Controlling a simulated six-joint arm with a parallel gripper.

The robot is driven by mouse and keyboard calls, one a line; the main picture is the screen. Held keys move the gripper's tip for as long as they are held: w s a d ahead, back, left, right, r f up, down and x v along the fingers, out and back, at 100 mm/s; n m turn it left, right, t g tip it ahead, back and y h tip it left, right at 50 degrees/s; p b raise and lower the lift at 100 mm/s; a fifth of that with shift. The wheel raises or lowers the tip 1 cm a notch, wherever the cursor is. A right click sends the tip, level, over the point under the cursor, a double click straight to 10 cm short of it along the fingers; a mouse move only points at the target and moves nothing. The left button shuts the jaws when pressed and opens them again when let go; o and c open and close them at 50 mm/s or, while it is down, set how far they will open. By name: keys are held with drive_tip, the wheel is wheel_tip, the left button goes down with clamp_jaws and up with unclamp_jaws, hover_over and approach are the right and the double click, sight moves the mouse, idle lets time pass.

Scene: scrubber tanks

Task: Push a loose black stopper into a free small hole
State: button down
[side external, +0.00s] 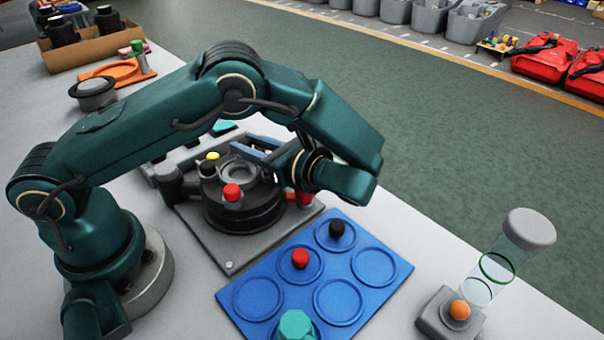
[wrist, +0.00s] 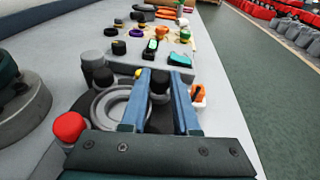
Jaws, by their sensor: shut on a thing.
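My gripper (wrist: 160,74) has two blue fingers, closed on a black stopper (wrist: 160,84) between the tips in the wrist view. In the side view my gripper (side external: 246,143) reaches over the back of the grey tank fixture (side external: 232,268); the held stopper is hidden there. The fixture carries a round dark tank (side external: 245,217) with a ringed top, a yellow stopper (side external: 212,156) and a red stopper (side external: 232,192). I cannot tell whether the held stopper touches a hole. Another black stopper (side external: 337,228) stands on the blue tray (side external: 268,272).
The tray also holds a red stopper (side external: 300,258) and a teal piece (side external: 295,325). A clear cylinder with a grey cap (side external: 530,227) stands at the right, by an orange knob (side external: 459,310). A cardboard box (side external: 92,48) stands at the far left. Several small parts lie beyond the fixture.

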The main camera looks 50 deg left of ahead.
drive_tip(key=shift+f, duration=0.55)
idle(1.4)
drive_tip(key=c, duration=0.6)
unclamp_jaws()
drive_tip(key=shift+s, duration=0.1)
drive_tip(key=shift+o, duration=1.2)
drive_tip(key=shift+o, duration=0.3)
drive_tip(key=o, duration=0.3)
drive_tip(key=shift+r, duration=3.55)
